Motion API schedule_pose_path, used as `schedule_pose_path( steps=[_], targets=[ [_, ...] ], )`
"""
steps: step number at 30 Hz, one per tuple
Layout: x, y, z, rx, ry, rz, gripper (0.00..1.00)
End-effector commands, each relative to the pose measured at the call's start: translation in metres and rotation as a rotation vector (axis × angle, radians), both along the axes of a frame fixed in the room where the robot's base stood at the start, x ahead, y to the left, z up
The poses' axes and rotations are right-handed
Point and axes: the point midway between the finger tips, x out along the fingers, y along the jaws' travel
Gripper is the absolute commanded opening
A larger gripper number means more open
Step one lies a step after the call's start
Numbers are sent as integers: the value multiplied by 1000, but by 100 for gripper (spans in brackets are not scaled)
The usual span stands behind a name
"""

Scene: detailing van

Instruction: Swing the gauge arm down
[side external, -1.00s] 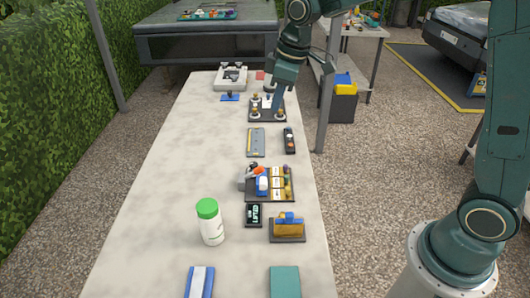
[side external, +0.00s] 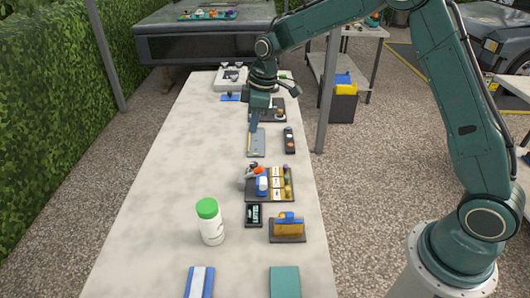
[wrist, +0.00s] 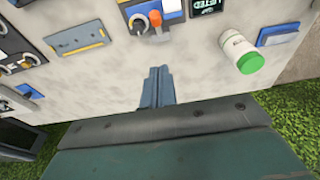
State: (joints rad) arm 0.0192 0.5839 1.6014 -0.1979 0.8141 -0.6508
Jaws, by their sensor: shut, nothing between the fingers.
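I cannot tell for sure which part is the gauge arm. A grey plate with a yellow strip (side external: 257,146) lies flat mid-table; it also shows in the wrist view (wrist: 78,40). Nearer the camera, a tool board (side external: 281,197) carries a grey piece with an orange-red part (side external: 252,173); this part shows at the top of the wrist view (wrist: 154,22). My gripper (side external: 252,129) points down near the far end of the grey plate, its fingers shut and empty. In the wrist view my fingers (wrist: 157,72) are over bare tabletop, apart from both items.
A white bottle with a green cap (side external: 210,222) stands near the front. A small dark sign (side external: 254,215) and a yellow-and-blue block (side external: 287,227) sit nearby. A dark remote-like item (side external: 289,140) lies right of the plate.

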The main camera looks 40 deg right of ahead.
Motion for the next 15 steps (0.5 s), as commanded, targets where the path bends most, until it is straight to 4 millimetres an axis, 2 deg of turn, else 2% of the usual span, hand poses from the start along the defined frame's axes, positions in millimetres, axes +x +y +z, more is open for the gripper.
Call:
schedule_pose_path(
  steps=[5, 15],
  targets=[
    [1, 2, -17, 1, 3, 1, 0],
    [8, 9, -66, -1, 5, 1, 0]
  ],
)
